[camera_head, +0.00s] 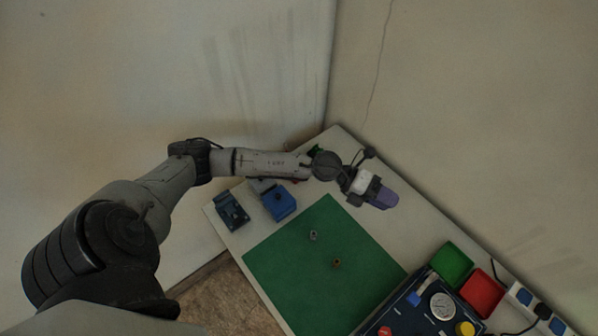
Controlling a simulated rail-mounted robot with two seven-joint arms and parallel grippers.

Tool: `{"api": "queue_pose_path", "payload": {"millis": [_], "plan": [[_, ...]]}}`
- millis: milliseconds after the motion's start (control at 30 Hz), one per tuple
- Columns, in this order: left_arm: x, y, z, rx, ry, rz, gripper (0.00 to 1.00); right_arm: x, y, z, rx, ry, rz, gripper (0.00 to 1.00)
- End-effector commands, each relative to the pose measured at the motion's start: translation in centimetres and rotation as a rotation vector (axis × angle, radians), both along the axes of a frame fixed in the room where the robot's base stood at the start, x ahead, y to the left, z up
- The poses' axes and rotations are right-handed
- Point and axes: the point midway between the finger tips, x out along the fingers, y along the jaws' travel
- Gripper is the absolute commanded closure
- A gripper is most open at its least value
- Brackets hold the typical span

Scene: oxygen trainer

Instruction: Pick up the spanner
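I cannot make out a spanner in the head view. My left arm reaches in from the left over the table. My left gripper (384,198) is above the table, just beyond the upper right edge of the green mat. Its purple-grey end points right and down. Whether its fingers are open or shut, or hold anything, is too small to tell. The forearm and wrist cover part of the table's back side, so things there are hidden. My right gripper is not in view.
The green mat (290,278) carries a small grey fitting (313,236) and a small brown fitting (337,264). A blue box (279,204) and blue device (231,212) stand left. A green tray (450,264), red tray (482,293) and gauge panel (418,310) stand right. Walls bound the table behind.

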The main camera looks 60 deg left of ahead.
Motion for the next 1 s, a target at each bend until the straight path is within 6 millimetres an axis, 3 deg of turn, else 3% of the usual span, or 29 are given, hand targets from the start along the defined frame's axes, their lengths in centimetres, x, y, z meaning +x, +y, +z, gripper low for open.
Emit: {"api": "queue_pose_path", "payload": {"millis": [33, 167, 200, 400, 500, 600, 700, 1000], "plan": [[0.7, 2.8, -2.3, 0.161, 0.008, -0.061, 0.64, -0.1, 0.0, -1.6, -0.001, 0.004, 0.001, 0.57], [1.0, 10.8, -5.7, 0.535, 0.108, -0.171, 0.64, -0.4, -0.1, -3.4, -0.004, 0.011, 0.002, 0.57], [0.9, 13.7, -6.3, 0.637, 0.153, -0.185, 0.64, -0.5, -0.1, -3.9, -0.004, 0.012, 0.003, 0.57], [-0.8, 26.3, -6.7, 1.008, 0.402, -0.183, 0.64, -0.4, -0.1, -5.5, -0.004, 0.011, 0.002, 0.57], [-2.0, 30.5, -6.0, 1.112, 0.504, -0.163, 0.64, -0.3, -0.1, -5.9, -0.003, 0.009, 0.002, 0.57], [-2.9, 33.2, -5.4, 1.172, 0.575, -0.145, 0.64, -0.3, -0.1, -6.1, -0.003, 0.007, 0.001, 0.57], [-3.5, 34.5, -5.6, 1.202, 0.618, -0.137, 0.64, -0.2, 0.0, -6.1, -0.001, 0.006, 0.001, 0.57], [-3.7, 34.9, -10.3, 1.211, 0.633, -0.136, 0.64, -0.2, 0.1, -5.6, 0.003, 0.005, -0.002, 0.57]]}}
